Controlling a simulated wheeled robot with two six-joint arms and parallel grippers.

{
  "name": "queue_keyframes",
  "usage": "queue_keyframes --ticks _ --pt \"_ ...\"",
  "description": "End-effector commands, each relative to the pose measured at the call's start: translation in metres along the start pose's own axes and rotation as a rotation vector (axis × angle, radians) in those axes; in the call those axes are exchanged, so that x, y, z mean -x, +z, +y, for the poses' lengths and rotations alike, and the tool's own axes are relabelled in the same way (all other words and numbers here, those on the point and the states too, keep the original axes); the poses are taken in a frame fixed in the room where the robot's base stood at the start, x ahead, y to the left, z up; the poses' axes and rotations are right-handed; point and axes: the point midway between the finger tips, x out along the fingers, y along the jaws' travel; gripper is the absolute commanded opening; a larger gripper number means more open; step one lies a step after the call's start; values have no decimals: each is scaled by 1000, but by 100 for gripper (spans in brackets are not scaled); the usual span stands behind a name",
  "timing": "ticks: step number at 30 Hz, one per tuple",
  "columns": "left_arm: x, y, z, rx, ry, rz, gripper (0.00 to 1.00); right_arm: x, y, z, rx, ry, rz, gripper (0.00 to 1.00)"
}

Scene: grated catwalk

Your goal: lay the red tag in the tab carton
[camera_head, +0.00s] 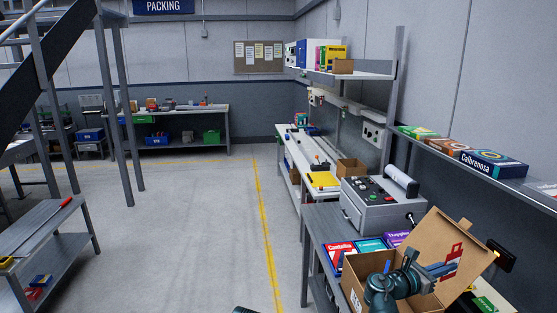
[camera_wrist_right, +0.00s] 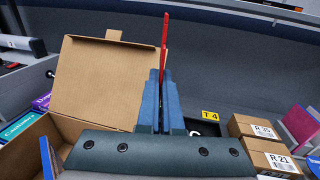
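The tab carton (camera_head: 354,285) is an open brown cardboard box on the bench at the lower right, its lid flap standing up behind it. The flap and box also show in the right wrist view (camera_wrist_right: 95,85). My right gripper (camera_head: 440,269) is over the carton, in front of the raised flap. Its blue fingers are shut on the red tag (camera_head: 454,259), which stands upright and edge-on between the fingertips in the right wrist view (camera_wrist_right: 165,42). My arm hides much of the carton's inside. A narrow blue piece (camera_wrist_right: 47,158) shows at the carton.
A grey control box (camera_head: 378,209) stands behind the carton. Colourful boxes (camera_head: 340,252) lie beside the carton. Brown boxes R 35 (camera_wrist_right: 252,128) and R 21 (camera_wrist_right: 270,155) and a yellow T4 label (camera_wrist_right: 210,116) lie right of the gripper. A shelf (camera_head: 520,187) runs above.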

Motion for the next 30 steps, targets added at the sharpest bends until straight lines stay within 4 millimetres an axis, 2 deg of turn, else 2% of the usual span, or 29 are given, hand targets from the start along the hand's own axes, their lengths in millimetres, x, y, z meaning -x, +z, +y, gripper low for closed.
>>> queue_keyframes --ticks 1,6,9,12,18,23,30 --pt "-14 -1 1 1 0 0 51 0 -14 15 0 30 0 0" --pt "-47 -3 4 1 0 0 51 7 -46 75 2 176 -2 0" --pt "-62 -4 6 1 0 0 51 13 -60 105 3 255 -4 0" --pt "-71 -4 7 1 0 0 51 20 -70 127 3 314 -5 0" --pt "-75 -4 7 1 0 0 51 25 -74 144 4 362 -6 0" --pt "-76 -4 7 1 0 0 51 26 -74 144 4 363 -6 0" --pt "-93 -6 9 1 0 0 51 25 -91 144 4 362 -6 0"
